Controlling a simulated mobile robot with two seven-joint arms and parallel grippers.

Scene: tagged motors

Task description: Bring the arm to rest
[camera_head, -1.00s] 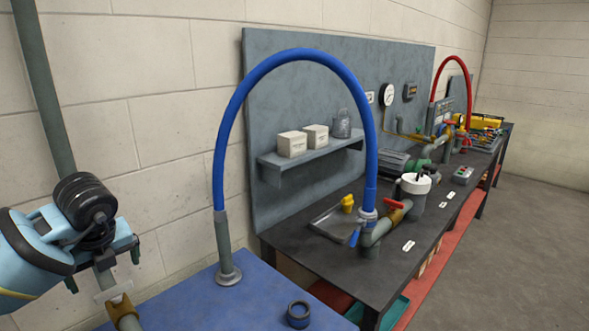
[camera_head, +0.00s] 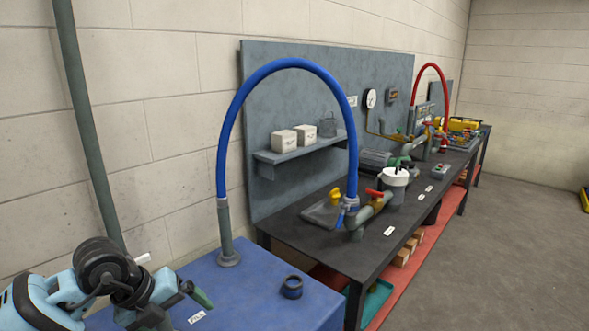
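My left arm comes in at the lower left, light blue with black joints. My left gripper (camera_head: 178,300) is at the picture's bottom edge, over the left part of the blue table (camera_head: 255,285). A dark green tip shows on its right side. The rest of its fingers is hidden or cut off, so I cannot tell whether it is open or holds anything. My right arm and gripper are not in view.
A blue hose (camera_head: 290,66) arches from a grey post on the blue table to the dark workbench (camera_head: 290,228). A dark ring (camera_head: 291,287) lies on the blue table. A valve pipe (camera_head: 372,208) and white-topped pot (camera_head: 395,183) stand on the bench.

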